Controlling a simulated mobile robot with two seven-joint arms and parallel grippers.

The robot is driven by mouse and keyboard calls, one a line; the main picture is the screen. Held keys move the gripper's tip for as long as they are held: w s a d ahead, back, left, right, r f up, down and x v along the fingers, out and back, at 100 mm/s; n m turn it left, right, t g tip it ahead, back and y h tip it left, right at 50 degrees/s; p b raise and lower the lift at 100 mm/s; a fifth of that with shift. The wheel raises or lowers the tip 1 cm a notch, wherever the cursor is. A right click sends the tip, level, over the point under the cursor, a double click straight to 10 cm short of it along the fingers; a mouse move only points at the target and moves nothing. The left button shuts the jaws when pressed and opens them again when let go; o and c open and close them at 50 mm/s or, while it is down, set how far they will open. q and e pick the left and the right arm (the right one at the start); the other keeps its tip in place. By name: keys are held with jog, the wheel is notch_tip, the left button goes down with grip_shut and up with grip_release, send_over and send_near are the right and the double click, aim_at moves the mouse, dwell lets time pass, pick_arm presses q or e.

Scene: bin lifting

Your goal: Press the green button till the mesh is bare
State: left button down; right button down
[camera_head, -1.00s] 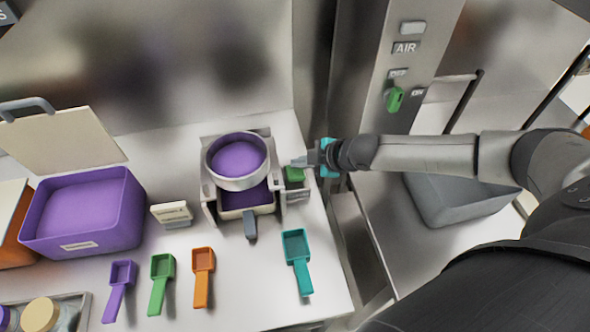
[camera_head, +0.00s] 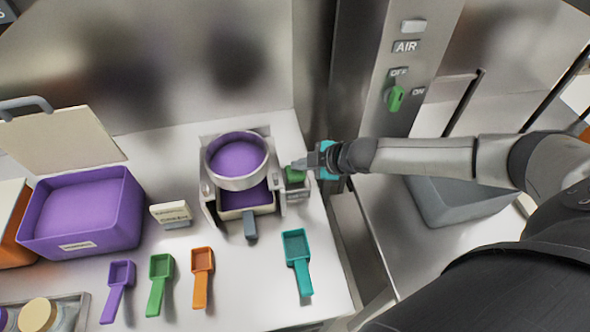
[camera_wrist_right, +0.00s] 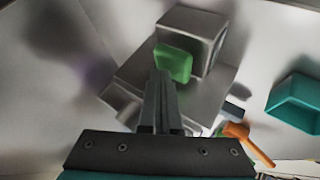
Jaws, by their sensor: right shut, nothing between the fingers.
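The green button (camera_head: 295,175) sits on a small metal box at the right side of the sieve machine. In the right wrist view the green button (camera_wrist_right: 173,63) is just beyond my fingertips. My right gripper (camera_head: 304,164) is shut and empty, its tips at the button's top edge; whether they touch it I cannot tell. The round sieve (camera_head: 237,183) holds purple powder that covers its mesh. Below it a drawer-like tray (camera_head: 258,197) also shows purple powder. My left gripper is not in view.
A purple bin (camera_head: 127,215) with an open lid stands at the left. Purple, green, orange (camera_head: 203,265) and teal (camera_head: 298,250) scoops lie along the front. A small label card (camera_head: 170,213) stands left of the machine. A panel with a green switch (camera_head: 395,98) rises behind my right arm.

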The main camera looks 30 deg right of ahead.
aim_at(300, 173)
jog(key=shift+f, duration=0.5)
jog(key=shift+r, duration=0.1)
dwell(0.5)
jog(key=shift+r+p, duration=0.9)
jog(key=shift+r, duration=0.15)
notch_tip(300, 173, up, 5)
jog(key=p, duration=0.5)
jog(key=shift+r, duration=0.1)
jog(key=shift+s, duration=0.1)
